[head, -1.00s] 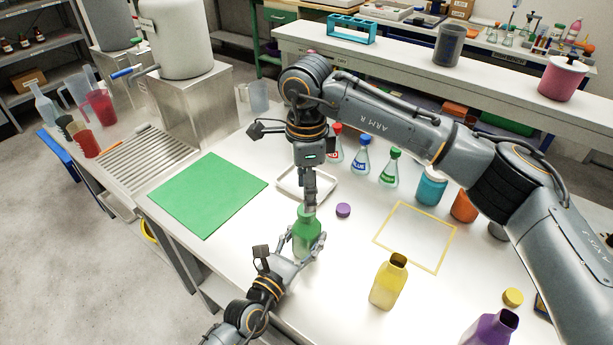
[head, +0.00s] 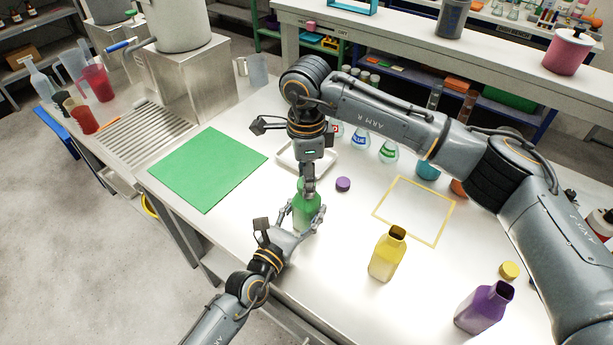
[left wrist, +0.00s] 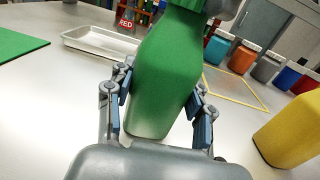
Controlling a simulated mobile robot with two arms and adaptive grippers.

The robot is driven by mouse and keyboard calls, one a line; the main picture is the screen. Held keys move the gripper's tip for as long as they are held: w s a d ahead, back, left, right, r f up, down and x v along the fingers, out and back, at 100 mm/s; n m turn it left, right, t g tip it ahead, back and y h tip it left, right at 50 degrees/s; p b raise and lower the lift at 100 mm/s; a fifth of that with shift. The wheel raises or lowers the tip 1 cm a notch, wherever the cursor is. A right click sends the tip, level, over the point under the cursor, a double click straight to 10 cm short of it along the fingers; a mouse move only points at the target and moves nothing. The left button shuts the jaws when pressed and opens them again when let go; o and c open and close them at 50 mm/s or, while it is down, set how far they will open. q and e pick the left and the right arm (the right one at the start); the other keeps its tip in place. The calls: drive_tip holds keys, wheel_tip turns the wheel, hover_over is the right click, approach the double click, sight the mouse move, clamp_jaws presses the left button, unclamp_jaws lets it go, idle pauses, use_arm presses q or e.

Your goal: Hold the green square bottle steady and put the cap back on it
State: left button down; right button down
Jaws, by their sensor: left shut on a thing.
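The green square bottle (head: 307,212) stands near the front edge of the white table. My left gripper (head: 303,222) is shut on its body from the front. In the left wrist view the green bottle (left wrist: 168,75) sits between the two fingers (left wrist: 163,112), its upper end cut off by the frame. My right gripper (head: 308,186) points straight down at the top of the bottle. Its fingers hide the bottle's mouth. A bit of green shows beside the fingertips, but I cannot tell cap from bottle neck there. No green cap lies loose on the table in view.
A purple cap (head: 343,184) lies right of the bottle. An open yellow bottle (head: 386,258), an open purple bottle (head: 482,309) and a yellow cap (head: 509,270) stand further right. A white tray (head: 326,171) is behind. A green mat (head: 208,168) lies left; a yellow outline (head: 436,240) marks bare table.

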drive_tip(key=shift+m, duration=0.9)
drive_tip(key=c, duration=0.8)
unclamp_jaws()
wheel_tip(320, 180, up, 12)
use_arm(q)
drive_tip(key=shift+c, duration=2.2)
unclamp_jaws()
